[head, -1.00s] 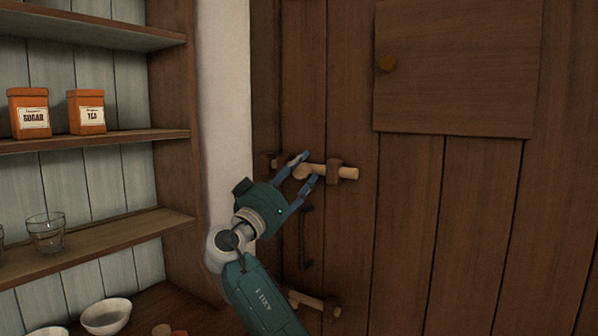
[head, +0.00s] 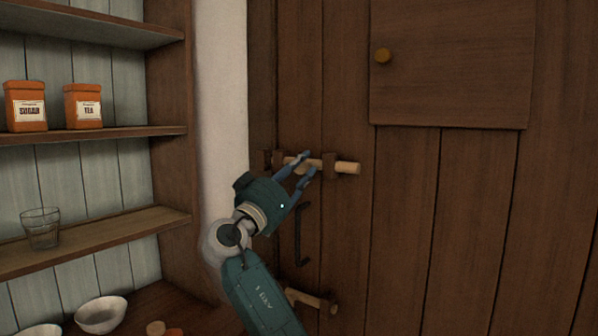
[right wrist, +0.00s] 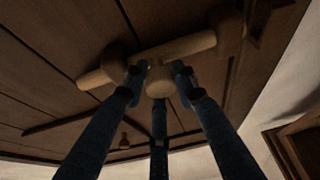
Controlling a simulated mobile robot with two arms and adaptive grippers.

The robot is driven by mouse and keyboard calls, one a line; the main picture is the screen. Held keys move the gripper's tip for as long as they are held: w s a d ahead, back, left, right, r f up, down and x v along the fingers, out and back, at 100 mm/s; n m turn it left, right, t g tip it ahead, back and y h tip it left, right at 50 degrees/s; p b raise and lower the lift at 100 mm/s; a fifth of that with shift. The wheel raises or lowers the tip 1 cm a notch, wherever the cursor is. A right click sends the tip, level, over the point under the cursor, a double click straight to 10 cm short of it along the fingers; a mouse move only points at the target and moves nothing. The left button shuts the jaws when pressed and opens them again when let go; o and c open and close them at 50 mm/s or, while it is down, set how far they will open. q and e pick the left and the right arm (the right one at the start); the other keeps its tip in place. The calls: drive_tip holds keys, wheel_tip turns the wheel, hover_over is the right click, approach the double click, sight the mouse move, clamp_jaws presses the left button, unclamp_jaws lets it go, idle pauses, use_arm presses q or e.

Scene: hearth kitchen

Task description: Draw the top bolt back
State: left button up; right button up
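The top bolt (head: 346,167) is a pale wooden rod lying across the dark plank door, through a wooden bracket (head: 329,162). Its right end sticks out past this bracket. My right gripper (head: 308,164) is at the bolt's knob, its fingers closed in around it. In the right wrist view the knob (right wrist: 159,84) sits between my fingertips, with the bolt (right wrist: 178,48) behind. There the bolt's jamb-side end stops near a bracket, short of the dark keeper (right wrist: 261,14); whether it still touches the bracket is unclear. My left gripper is not in view.
A dark handle (head: 298,234) hangs below the top bolt, and a lower bolt (head: 305,298) is partly hidden by my right arm. Shelves at the left hold a sugar tin (head: 26,107), a tea tin (head: 84,106), a glass (head: 41,228) and a bowl (head: 101,315).

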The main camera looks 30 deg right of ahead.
drive_tip(key=o, duration=0.4)
drive_tip(key=shift+s+r, duration=0.1)
drive_tip(key=shift+r, duration=0.05)
drive_tip(key=shift+s, duration=0.15)
drive_tip(key=shift+a+f, duration=0.25)
drive_tip(key=shift+a, duration=0.1)
drive_tip(key=v, duration=1.1)
drive_tip(key=shift+s, duration=0.15)
